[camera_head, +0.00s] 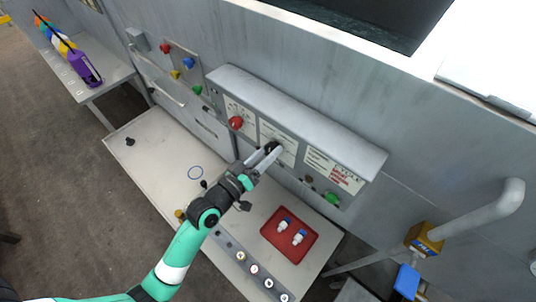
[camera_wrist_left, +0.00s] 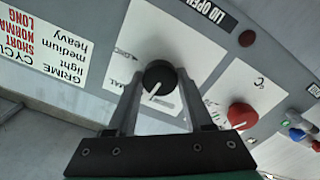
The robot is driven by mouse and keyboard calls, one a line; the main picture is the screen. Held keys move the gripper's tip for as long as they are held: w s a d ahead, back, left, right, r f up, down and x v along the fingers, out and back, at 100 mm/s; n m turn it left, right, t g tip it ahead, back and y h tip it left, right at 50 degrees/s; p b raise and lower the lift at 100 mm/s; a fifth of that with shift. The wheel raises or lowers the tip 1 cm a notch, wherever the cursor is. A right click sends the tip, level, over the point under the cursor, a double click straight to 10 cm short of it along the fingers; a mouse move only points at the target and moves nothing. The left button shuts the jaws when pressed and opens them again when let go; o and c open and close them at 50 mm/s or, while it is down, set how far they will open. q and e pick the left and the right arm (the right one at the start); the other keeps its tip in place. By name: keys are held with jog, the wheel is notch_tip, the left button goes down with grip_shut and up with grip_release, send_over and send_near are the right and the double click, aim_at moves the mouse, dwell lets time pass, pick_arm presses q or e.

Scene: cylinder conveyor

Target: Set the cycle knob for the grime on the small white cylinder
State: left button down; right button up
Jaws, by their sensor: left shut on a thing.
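My left gripper (camera_head: 274,150) reaches up to the wall panel and is shut on the black cycle knob (camera_head: 270,147). In the left wrist view the knob (camera_wrist_left: 158,73) sits between the two fingertips (camera_wrist_left: 158,84). The grime and cycle chart (camera_head: 335,171) is right of the knob, and also in the wrist view (camera_wrist_left: 42,47). My right gripper is out of view.
A red knob (camera_head: 236,122) is left of the black one, and a green button (camera_head: 333,198) is below the chart. The red tray (camera_head: 290,259) lies on the light bench, beside a strip of several round buttons (camera_head: 254,269). A purple container (camera_head: 85,68) stands far left.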

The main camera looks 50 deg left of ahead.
pick_arm(q)
jog(key=m+b, duration=0.2)
jog(key=m, duration=0.2)
jog(key=shift+m, duration=0.3)
dwell(0.5)
jog(key=shift+c, duration=1.5)
grip_release()
jog(key=s+d+b, duration=0.1)
jog(key=s+b, duration=0.1)
jog(key=s, duration=0.9)
jog(key=shift+s+d, duration=0.15)
jog(key=shift+s, duration=0.15)
